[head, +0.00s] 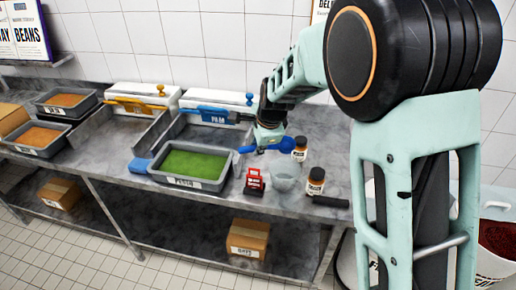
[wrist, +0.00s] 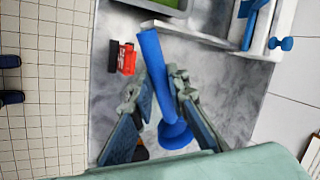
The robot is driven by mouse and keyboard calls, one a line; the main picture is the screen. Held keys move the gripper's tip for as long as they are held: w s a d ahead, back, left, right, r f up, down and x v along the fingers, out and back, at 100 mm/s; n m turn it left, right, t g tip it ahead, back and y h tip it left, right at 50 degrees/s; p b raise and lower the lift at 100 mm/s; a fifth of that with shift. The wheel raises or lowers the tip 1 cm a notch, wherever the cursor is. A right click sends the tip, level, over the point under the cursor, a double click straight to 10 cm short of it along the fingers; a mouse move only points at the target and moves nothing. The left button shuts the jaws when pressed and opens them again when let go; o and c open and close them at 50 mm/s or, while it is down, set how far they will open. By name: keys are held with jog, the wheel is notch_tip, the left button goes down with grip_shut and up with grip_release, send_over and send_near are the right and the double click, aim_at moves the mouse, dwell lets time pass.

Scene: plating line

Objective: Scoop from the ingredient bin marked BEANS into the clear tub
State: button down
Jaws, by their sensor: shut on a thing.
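My gripper (head: 268,140) is above the worktop at the middle right, shut on a blue scoop (head: 277,146). In the wrist view the scoop's long handle (wrist: 151,65) runs between the fingers (wrist: 162,115), with its round end (wrist: 175,135) near my wrist. The clear tub (head: 287,178) stands on the worktop just below the gripper, between a red item and dark jars; I cannot make out contents. A white bin with dark red contents (head: 498,237) is at the right edge, partly cut off. I cannot read BEANS on any bin label; only a wall poster (head: 26,32) shows that word.
A grey tray of green food (head: 191,165) sits left of the tub. Trays of orange-brown food (head: 40,138) stand far left. A red item (head: 254,182) and dark jars (head: 315,182) crowd the tub. A box (head: 248,238) is on the lower shelf.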

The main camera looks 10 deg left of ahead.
jog(key=shift+w+r+g+h, duration=0.2)
jog(key=shift+r+g+h, duration=0.15)
jog(key=shift+g, duration=0.3)
jog(key=shift+w+r+g+h, duration=0.15)
jog(key=shift+r+g+h, duration=0.1)
jog(key=shift+g+h, duration=0.3)
